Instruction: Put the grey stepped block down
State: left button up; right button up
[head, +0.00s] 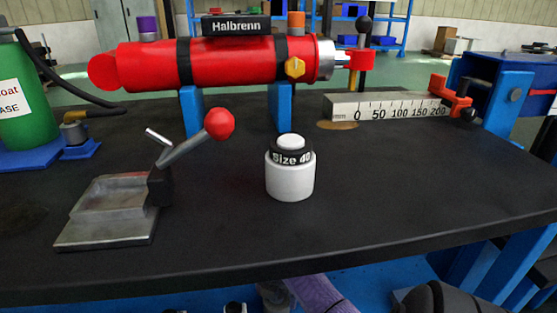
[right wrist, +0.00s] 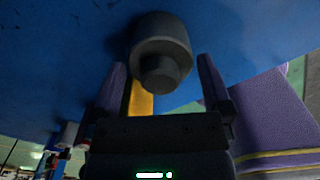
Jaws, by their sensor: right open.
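A dark grey stepped block (right wrist: 160,45), round with a narrower round end facing the camera, shows in the right wrist view at the top middle. My right gripper (right wrist: 161,62) is open, with one finger on each side of the block's narrow end. The fingers look apart from the block, with dark gaps on both sides. The block appears against a blue surface (right wrist: 70,50); contact with it is hard to see. In the head view I cannot make out the block, and only part of my right arm shows below the bench edge. My left gripper is not in view.
On the black bench (head: 380,190) stand a white cylinder marked Size 40 (head: 290,182), a metal fixture with a red-knobbed lever (head: 219,124), a red cylinder on blue stands (head: 215,62) and a grey scale bar (head: 385,106). The bench's front edge overhangs the lower blue area.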

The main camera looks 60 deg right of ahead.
notch_tip(320, 180, up, 10)
jog(key=p, duration=0.5)
jog(key=shift+f+p, duration=0.1)
jog(key=shift+p, duration=0.3)
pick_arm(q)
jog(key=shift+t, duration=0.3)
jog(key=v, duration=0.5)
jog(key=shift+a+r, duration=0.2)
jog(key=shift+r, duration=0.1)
pick_arm(e)
jog(key=shift+f, duration=0.1)
